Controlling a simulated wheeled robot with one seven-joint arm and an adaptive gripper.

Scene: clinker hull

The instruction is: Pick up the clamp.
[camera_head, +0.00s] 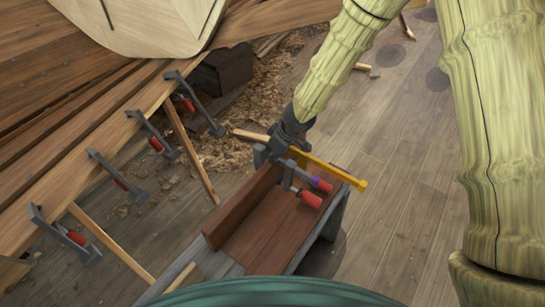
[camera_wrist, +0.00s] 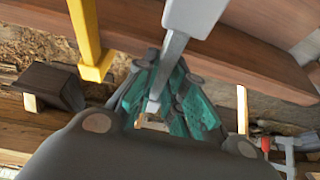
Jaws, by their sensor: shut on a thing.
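My gripper (camera_head: 280,148) is over the far end of a wooden bench or box (camera_head: 262,232) in the head view. In the wrist view its teal finger pads (camera_wrist: 158,85) are closed around the grey bar of a clamp (camera_wrist: 190,18). In the head view a grey clamp with a red handle (camera_head: 309,199) shows just below the gripper. The fingertips are mostly hidden in the head view.
Several grey clamps with red handles (camera_head: 150,135) hang along the hull plank (camera_head: 75,150) at left. Thin wooden props (camera_head: 190,150) lean under it. A dark block (camera_head: 222,70) and wood shavings (camera_head: 235,150) lie behind. The plank floor (camera_head: 400,150) at right is largely clear.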

